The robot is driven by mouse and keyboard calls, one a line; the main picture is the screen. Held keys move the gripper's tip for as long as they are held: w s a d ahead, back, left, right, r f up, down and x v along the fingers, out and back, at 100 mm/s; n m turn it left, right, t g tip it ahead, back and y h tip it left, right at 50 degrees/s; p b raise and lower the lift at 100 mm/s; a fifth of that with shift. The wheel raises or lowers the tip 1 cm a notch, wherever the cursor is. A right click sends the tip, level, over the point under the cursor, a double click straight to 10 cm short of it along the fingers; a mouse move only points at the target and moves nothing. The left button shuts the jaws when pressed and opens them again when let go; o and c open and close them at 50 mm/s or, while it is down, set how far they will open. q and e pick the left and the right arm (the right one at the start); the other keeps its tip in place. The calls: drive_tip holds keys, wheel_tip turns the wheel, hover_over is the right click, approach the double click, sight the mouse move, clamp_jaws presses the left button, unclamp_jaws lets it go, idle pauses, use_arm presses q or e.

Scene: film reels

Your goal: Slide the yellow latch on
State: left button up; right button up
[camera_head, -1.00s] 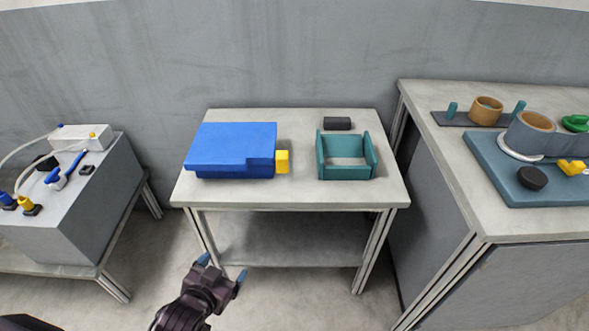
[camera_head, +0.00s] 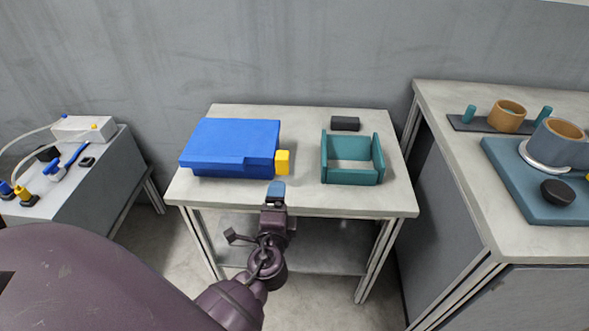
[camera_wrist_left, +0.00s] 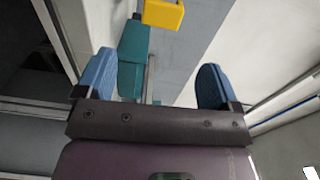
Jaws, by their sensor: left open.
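The yellow latch (camera_head: 282,162) is a small block on the right side of the blue box (camera_head: 230,143), which sits on the left part of the middle table. My left gripper (camera_head: 276,190) is at the table's front edge, just below the latch in the head view, and apart from it. In the left wrist view the yellow latch (camera_wrist_left: 163,14) is at the top, beyond and between the two blue fingertips (camera_wrist_left: 153,80), which are spread with nothing between them. My right gripper is not in view.
A teal open tray (camera_head: 352,176) stands right of the latch, with a dark block (camera_head: 345,124) behind it. A right bench (camera_head: 470,200) holds a teal board and cups. A left bench (camera_head: 95,185) holds cables and a white box. The table between latch and tray is clear.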

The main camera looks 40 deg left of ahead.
sight(278, 168)
use_arm(q)
drive_tip(key=x, duration=0.9)
drive_tip(key=shift+w+a+r, duration=0.1)
drive_tip(key=shift+a+r, duration=0.05)
drive_tip(key=shift+a, duration=0.05)
drive_tip(key=shift+w+a, duration=0.4)
drive_tip(key=shift+w, duration=0.15)
drive_tip(key=c, duration=1.3)
drive_tip(key=shift+s+a, duration=0.25)
drive_tip(key=shift+a, duration=0.15)
drive_tip(key=s+a, duration=0.2)
drive_tip(key=a, duration=0.1)
drive_tip(key=s+a, duration=0.1)
drive_tip(key=a, duration=0.1)
drive_tip(key=shift+s+a, duration=0.2)
drive_tip(key=shift+a, duration=0.15)
drive_tip(key=o, duration=1.3)
drive_tip(key=shift+s+d, duration=0.35)
drive_tip(key=shift+s, duration=0.15)
drive_tip(key=v, duration=0.9)
drive_tip(key=shift+s+d+b, duration=0.15)
drive_tip(key=shift+s+b, duration=0.15)
drive_tip(key=shift+b, duration=0.05)
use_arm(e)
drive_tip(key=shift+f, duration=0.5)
